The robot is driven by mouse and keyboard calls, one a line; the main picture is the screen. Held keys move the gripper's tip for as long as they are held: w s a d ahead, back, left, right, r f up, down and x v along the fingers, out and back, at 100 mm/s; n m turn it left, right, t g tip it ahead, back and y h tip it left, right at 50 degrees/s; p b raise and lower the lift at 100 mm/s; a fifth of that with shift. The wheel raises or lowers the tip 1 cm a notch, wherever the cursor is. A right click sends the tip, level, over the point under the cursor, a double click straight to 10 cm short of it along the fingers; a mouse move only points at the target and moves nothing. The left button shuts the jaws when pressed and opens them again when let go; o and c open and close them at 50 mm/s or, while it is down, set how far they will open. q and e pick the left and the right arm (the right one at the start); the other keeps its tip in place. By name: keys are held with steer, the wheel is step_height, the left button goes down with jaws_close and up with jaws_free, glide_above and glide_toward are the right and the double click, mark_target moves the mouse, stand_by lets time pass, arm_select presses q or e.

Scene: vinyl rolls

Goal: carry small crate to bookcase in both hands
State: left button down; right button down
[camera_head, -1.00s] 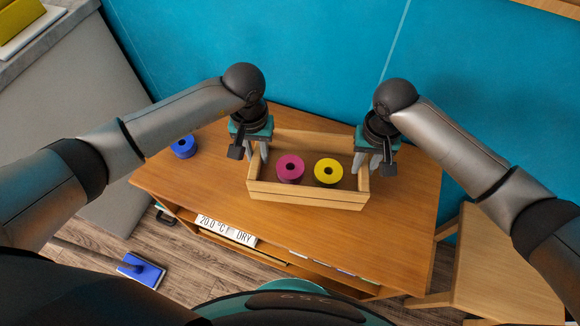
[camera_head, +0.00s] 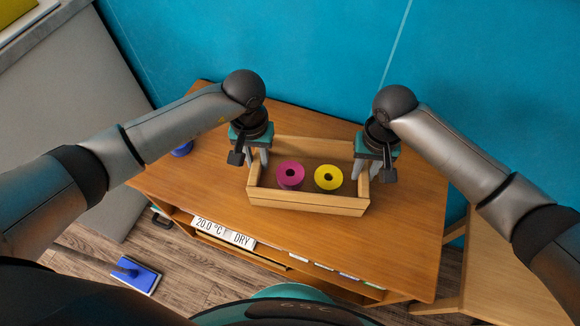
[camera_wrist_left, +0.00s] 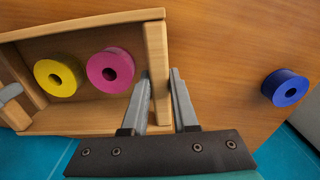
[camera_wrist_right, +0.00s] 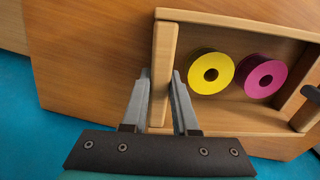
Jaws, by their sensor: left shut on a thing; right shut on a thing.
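The small wooden crate (camera_head: 307,205) is over the wooden bookcase (camera_head: 410,230); I cannot tell whether it touches the top. A magenta vinyl roll (camera_head: 290,183) and a yellow vinyl roll (camera_head: 328,186) lie side by side inside. My left gripper (camera_head: 257,162) is shut on the crate's left end wall, which stands between its fingers in the left wrist view (camera_wrist_left: 158,70). My right gripper (camera_head: 370,166) is shut on the right end wall, also between its fingers in the right wrist view (camera_wrist_right: 163,65). The crate looks level.
A blue vinyl roll (camera_wrist_left: 285,88) lies on the bookcase top left of the crate, mostly hidden by my left arm in the head view. A teal wall (camera_head: 300,50) stands behind. A wooden stool or table (camera_head: 510,265) is at right.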

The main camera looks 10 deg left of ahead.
arm_select(q)
steer(key=c, duration=1.1)
jaws_free()
steer(key=shift+a+f, duration=0.1)
steer(key=shift+f, duration=0.15)
steer(key=shift+c, duration=0.2)
arm_select(e)
steer(key=c, duration=1.1)
jaws_free()
steer(key=shift+d+f, duration=0.1)
steer(key=shift+f, duration=0.15)
arm_select(q)
steer(key=o, duration=0.5)
steer(key=shift+r, duration=0.1)
steer(key=shift+c, duration=0.2)
arm_select(e)
steer(key=o, duration=0.4)
steer(key=shift+r, duration=0.1)
steer(key=shift+r, duration=0.15)
arm_select(q)
step_height(320, 180, up, 12)
arm_select(e)
step_height(320, 180, up, 12)
steer(key=shift+f, duration=0.1)
arm_select(q)
steer(key=shift+s, duration=0.1)
arm_select(e)
steer(key=shift+s, duration=0.1)
